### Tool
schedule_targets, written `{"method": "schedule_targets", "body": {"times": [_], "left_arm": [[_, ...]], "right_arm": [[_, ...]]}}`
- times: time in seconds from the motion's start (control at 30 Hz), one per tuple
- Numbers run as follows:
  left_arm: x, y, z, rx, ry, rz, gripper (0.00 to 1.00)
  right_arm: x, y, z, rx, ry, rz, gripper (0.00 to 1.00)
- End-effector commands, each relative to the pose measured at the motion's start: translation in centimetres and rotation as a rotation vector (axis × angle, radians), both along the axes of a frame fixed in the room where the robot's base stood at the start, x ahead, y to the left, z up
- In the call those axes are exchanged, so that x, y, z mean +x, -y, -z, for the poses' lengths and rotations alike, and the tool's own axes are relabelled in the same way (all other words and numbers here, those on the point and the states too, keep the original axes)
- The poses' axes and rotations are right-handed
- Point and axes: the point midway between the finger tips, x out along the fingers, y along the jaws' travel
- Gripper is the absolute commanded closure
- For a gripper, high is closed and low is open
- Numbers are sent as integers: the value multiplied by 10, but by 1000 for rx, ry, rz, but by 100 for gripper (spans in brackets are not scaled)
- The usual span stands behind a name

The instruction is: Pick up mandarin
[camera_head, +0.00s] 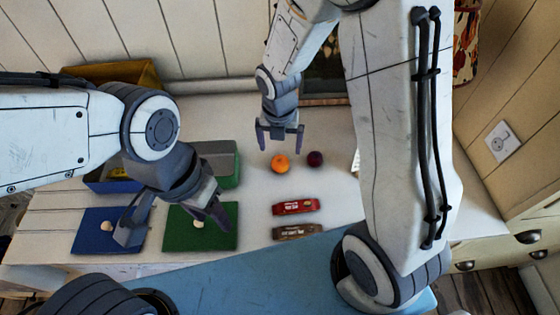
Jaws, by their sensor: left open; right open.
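The mandarin (280,164), a small orange ball, sits on the white counter near the middle of the head view. My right gripper (280,140) points down just behind and above it. Its jaws are open and empty, and the mandarin appears just below them in the picture; I cannot tell the exact height between them. My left gripper (172,224) is open and empty over the blue and green mats at the left, away from the mandarin.
A dark purple round fruit (315,159) sits close right of the mandarin. A red packet (295,207) and a brown packet (297,231) lie in front. A green mat (182,239), a blue mat (90,238), a green bin (231,165) and a blue bin (103,181) stand left.

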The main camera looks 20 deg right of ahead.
Motion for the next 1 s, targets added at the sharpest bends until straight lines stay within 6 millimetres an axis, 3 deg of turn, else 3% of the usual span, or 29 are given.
{"method": "schedule_targets", "body": {"times": [0.1,0.37,0.6,0.93,0.97,1.0], "left_arm": [[0,0,1,0,0,0,50],[0,0,0,0,0,0,50],[0,0,6,0,0,0,50],[0,0,6,0,0,1,50],[0,0,6,0,0,1,50],[0,0,6,0,0,1,50]], "right_arm": [[1,1,20,-1,-5,1,0],[4,2,41,0,-4,2,0],[10,3,77,1,-2,2,0],[11,3,83,3,0,3,0],[11,3,83,3,0,3,8],[11,3,83,3,0,3,23]]}}
